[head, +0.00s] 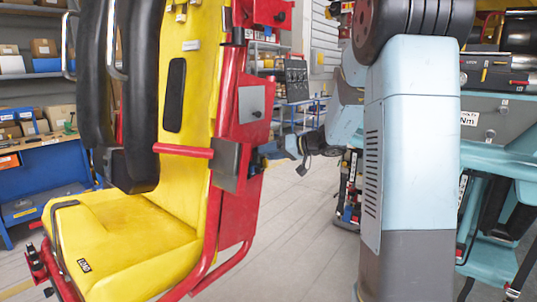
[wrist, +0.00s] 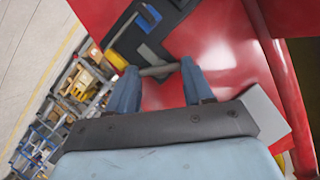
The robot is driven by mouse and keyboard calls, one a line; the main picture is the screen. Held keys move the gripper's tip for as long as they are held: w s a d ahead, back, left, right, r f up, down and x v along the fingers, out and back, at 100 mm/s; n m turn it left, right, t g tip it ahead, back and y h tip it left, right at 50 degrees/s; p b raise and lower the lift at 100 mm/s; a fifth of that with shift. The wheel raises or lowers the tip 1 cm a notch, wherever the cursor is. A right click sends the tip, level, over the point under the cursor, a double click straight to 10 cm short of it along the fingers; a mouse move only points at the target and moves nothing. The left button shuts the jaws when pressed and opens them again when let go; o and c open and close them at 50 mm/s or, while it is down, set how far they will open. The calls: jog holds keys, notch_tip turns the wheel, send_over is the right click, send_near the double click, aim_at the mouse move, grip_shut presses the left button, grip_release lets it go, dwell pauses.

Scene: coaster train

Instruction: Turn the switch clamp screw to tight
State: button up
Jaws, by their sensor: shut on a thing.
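The switch clamp screw (wrist: 158,71) shows in the wrist view as a short grey bar in front of a red panel. My gripper (wrist: 159,68) has its two blue fingers at the ends of this bar, shut on it. Above and left of it is a dark bracket (wrist: 135,38) with a blue piece and a yellow strip. In the head view my gripper (head: 274,151) reaches left to the side of the red seat frame (head: 240,130), beside a grey box. The screw is too small to make out there, and I cannot tell how tight it is.
The yellow coaster seat (head: 130,245) with black restraints (head: 130,100) stands at left. Shelves and a blue workbench (head: 40,185) stand behind it. A teal machine (head: 500,140) is at right. The floor (head: 300,220) between seat and my arm is clear.

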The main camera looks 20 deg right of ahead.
jog(key=m+y, duration=0.1)
jog(key=m, duration=0.3)
jog(key=f+m+y, duration=0.1)
jog(key=m+y, duration=0.1)
jog(key=m, duration=0.1)
jog(key=m+t+y, duration=0.1)
jog(key=m+y, duration=0.1)
jog(key=m, duration=0.2)
jog(key=shift+w+d+f+m, duration=0.1)
jog(key=shift+d+f+m, duration=0.2)
jog(key=shift+d, duration=0.05)
jog(key=shift+s+a+f+m+t+h, duration=0.1)
jog(key=shift+a+f+m+t+h, duration=0.2)
jog(key=shift+m+t, duration=1.75)
jog(key=shift+s+a+r+m+t+h, duration=0.1)
jog(key=shift+m+t+h, duration=0.25)
jog(key=shift+m, duration=3.35)
jog(key=shift+s+a+f+m+t+h, duration=0.1)
jog(key=shift+a+f+m+t+h, duration=0.2)
jog(key=shift+m+t, duration=1.75)
jog(key=shift+r+m+g, duration=0.15)
jog(key=shift+m+g, duration=0.7)
jog(key=shift+m, duration=0.15)
jog(key=o, duration=1)
jog(key=shift+d, duration=0.15)
